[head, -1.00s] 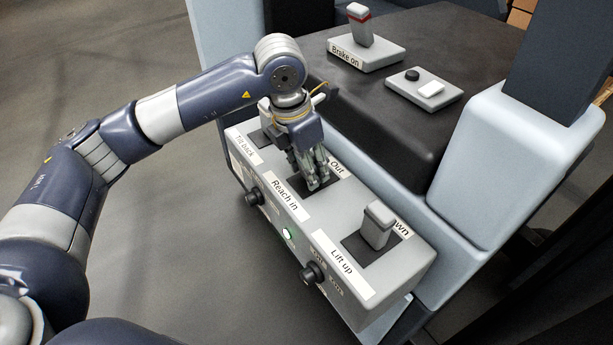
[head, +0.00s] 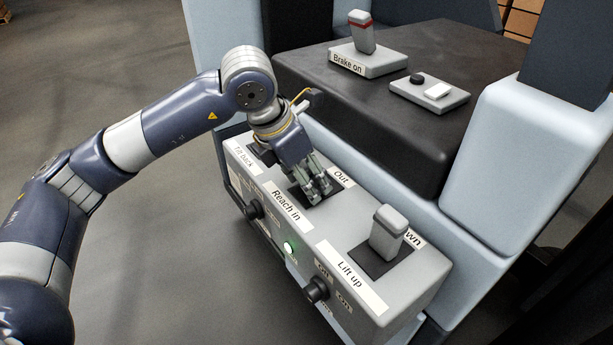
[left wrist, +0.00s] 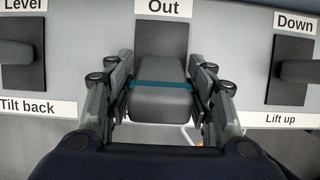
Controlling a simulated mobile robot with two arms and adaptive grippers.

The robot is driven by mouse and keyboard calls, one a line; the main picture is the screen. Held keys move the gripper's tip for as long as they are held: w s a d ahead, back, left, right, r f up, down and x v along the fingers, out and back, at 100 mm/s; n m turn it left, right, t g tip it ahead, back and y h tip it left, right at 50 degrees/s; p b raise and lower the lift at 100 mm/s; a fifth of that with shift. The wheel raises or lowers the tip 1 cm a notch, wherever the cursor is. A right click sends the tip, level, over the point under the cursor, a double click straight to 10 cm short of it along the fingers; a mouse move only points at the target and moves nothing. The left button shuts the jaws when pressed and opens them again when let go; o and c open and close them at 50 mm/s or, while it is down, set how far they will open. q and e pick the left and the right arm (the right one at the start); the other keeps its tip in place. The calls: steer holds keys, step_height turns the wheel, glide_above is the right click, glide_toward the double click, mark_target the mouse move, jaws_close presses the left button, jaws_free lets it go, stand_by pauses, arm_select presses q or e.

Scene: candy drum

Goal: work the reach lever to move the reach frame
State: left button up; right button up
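The reach lever is a grey block with a teal band, in the left wrist view (left wrist: 160,92). It stands in the dark slot plate (left wrist: 161,38) between the "Out" label (head: 342,177) and the "Reach in" label (head: 287,206). My left gripper (head: 320,192) comes down over this middle slot, and its fingers hide most of the lever in the head view. In the left wrist view my left gripper (left wrist: 166,98) has one finger against each side of the lever, with no clear gap. My right gripper is not in view.
The lift lever (head: 388,232) stands right of the reach slot, and the tilt slot (head: 260,152) lies to its left. Black knobs (head: 316,290) and a lit green button (head: 289,247) are on the front face. The brake lever (head: 362,34) stands on the dark surface behind.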

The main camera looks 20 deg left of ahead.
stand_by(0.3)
arm_select(q)
steer(key=v, duration=1.2)
